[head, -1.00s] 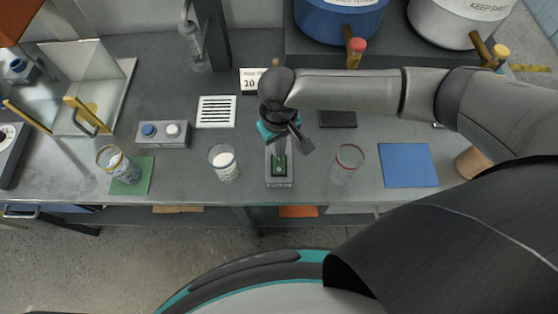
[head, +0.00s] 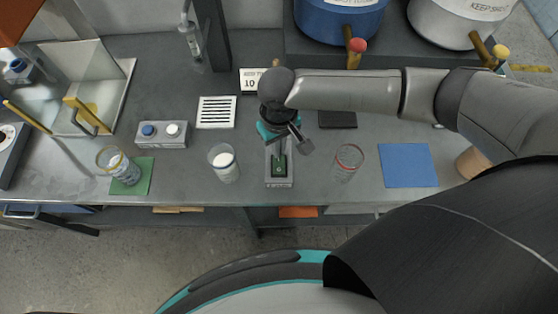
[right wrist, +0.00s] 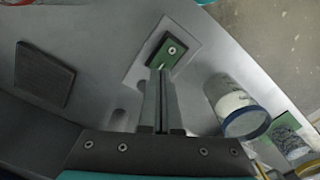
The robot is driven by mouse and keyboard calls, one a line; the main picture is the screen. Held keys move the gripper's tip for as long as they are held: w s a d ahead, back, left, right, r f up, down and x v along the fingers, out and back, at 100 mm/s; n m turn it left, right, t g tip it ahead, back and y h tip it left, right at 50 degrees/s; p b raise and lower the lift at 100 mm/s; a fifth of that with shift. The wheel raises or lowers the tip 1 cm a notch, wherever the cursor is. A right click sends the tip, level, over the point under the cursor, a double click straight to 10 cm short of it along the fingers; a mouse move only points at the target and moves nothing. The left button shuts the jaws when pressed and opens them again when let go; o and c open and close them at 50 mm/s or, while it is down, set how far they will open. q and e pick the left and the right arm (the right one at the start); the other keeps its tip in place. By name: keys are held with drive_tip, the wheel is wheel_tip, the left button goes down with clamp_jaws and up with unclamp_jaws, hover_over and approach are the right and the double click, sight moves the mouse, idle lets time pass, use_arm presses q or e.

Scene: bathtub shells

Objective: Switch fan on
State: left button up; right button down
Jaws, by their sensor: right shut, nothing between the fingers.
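A green switch (head: 279,168) on a grey rectangular base stands near the front edge of the bench in the head view. It also shows in the right wrist view (right wrist: 169,51), with pale round marks on its green face. My right gripper (head: 279,147) is shut and empty, pointing down at the back end of the switch. In the right wrist view its closed fingertips (right wrist: 162,74) lie at the near edge of the green face. I cannot tell whether they touch it. My left gripper is out of view. No fan is clearly recognisable.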

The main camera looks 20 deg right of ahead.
drive_tip(key=shift+f+b, duration=0.45)
drive_tip(key=shift+f, duration=0.55)
idle(1.0)
wheel_tip(320, 180, up, 7)
drive_tip(key=p, duration=0.9)
drive_tip(key=shift+r, duration=0.1)
idle(0.3)
drive_tip(key=shift+s, duration=0.1)
